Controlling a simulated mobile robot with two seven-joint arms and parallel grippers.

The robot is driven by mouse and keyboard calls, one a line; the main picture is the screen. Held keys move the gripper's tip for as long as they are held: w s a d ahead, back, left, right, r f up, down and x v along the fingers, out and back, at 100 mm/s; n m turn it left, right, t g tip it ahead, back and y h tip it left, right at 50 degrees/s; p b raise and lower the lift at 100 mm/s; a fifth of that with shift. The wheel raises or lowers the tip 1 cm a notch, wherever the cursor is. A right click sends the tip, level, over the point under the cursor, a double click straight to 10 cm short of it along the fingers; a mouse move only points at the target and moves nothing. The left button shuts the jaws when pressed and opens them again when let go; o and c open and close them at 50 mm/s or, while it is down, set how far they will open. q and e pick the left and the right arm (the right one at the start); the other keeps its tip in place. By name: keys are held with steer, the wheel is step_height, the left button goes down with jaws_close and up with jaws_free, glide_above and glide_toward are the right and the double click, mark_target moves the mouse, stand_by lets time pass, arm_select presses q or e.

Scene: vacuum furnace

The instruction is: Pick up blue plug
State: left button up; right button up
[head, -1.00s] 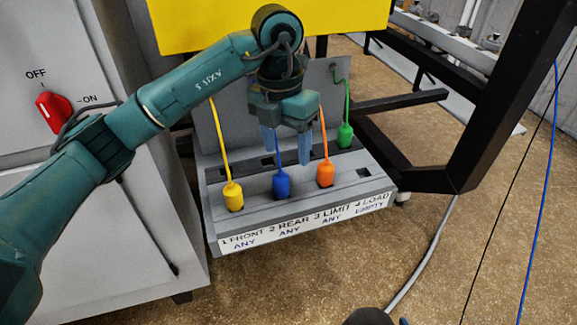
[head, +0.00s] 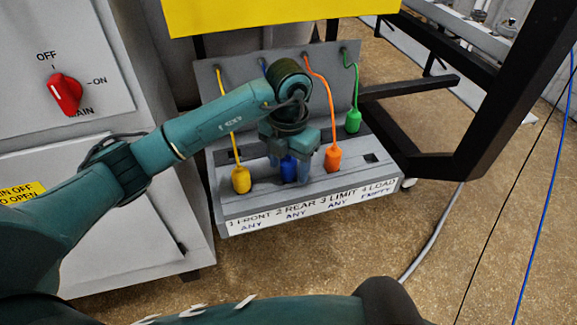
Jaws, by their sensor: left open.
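The blue plug (head: 289,169) stands upright in the grey socket box, at the place labelled 2 REAR. My left gripper (head: 290,180) points down over it, open, with one finger on each side of the plug. The upper part of the plug and most of its cord are hidden behind the gripper and wrist. Whether the fingers touch the plug cannot be told. My right arm crosses the bottom of the head view, and its gripper is not visible.
The yellow plug (head: 241,179) is left of the blue one and the orange plug (head: 333,158) is close on its right. The green plug (head: 353,121) stands farther back. The grey socket box (head: 226,204) has a bare opening at 4 LOAD. A black frame (head: 470,150) rises at right.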

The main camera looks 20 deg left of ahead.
arm_select(q)
steer(key=shift+f, duration=0.65)
steer(key=c, duration=1.1)
